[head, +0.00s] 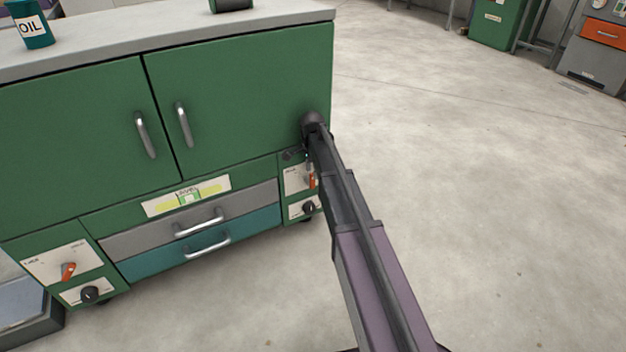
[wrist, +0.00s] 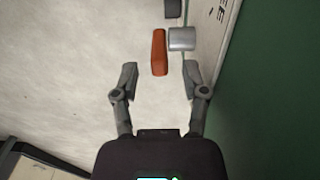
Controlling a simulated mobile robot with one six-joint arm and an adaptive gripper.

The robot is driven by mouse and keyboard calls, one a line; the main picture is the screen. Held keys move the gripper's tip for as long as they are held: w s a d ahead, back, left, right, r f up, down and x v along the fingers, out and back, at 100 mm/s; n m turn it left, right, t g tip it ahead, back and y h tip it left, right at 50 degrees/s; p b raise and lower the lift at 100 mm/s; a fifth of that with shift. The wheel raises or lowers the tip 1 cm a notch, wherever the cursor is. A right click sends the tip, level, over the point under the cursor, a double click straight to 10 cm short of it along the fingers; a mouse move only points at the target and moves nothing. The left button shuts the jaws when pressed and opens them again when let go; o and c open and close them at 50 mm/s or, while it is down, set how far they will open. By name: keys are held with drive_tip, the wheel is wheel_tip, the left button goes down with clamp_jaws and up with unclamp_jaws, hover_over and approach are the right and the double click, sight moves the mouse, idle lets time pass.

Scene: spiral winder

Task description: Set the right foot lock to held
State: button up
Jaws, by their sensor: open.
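The right foot lock's orange lever (head: 312,181) is on a white plate at the lower right of the green cabinet (head: 235,90). The arm partly covers it in the head view. In the wrist view, the orange lever (wrist: 159,52) sticks out beside a silver hub (wrist: 182,39) on the plate. My gripper (wrist: 160,72) is open and empty, with its fingers to either side of the lever's line. The lever's near end lies around the fingertips; I cannot tell if it is between them in depth. In the head view the gripper is mostly hidden beside the cabinet.
A left foot lock (head: 68,270) with an orange lever is at the cabinet's lower left. Black knobs (head: 90,293) sit below the levers. Two drawers (head: 150,263) lie between. The concrete floor (head: 480,190) at right is clear.

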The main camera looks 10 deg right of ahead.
drive_tip(key=shift+f+b, duration=0.6)
drive_tip(key=shift+f, duration=0.3)
clamp_jaws()
